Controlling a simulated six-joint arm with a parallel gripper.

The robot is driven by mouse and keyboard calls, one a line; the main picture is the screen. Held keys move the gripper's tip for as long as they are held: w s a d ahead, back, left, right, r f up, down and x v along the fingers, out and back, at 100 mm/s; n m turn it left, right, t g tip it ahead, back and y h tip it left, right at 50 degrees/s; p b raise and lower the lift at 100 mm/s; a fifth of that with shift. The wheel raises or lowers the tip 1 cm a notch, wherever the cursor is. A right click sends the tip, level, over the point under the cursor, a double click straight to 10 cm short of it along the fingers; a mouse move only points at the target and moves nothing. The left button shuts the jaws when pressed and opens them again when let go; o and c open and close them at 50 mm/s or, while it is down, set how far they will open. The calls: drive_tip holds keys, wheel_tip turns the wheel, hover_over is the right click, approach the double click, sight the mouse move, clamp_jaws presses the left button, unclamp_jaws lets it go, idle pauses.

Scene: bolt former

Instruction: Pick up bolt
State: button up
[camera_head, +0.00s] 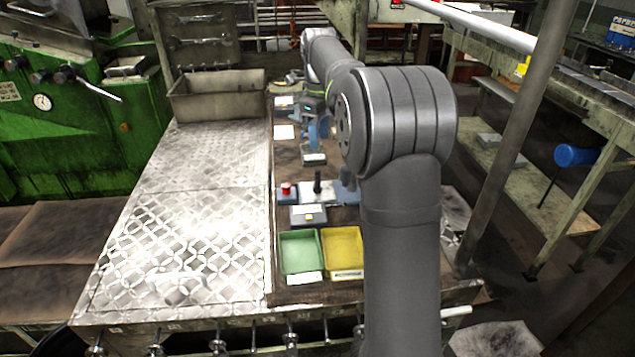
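My arm reaches away over the work table, and its wrist end bends down at the table's far half. My gripper (318,130) appears as a small dark end with blue parts below it. It is too small to tell whether its fingers are open or hold anything. No bolt can be made out for certain. A dark upright pin (317,182) stands on a pale and blue fixture (325,194), nearer to the camera than the gripper. I cannot tell whether this pin is a bolt.
A green tray (299,253) and a yellow tray (343,249) lie side by side at the table's near end. A red button (286,188) sits left of the fixture. A grey metal bin (217,100) stands at the back left. The patterned metal plate (190,240) is clear.

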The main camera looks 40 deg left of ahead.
sight(318, 170)
wheel_tip(318, 170, down, 8)
drive_tip(key=shift+r, duration=0.1)
drive_tip(key=shift+s+f, duration=0.2)
drive_tip(key=shift+f, duration=1.25)
drive_tip(key=shift+s+f, duration=0.2)
drive_tip(key=shift+f, duration=1.2)
clamp_jaws()
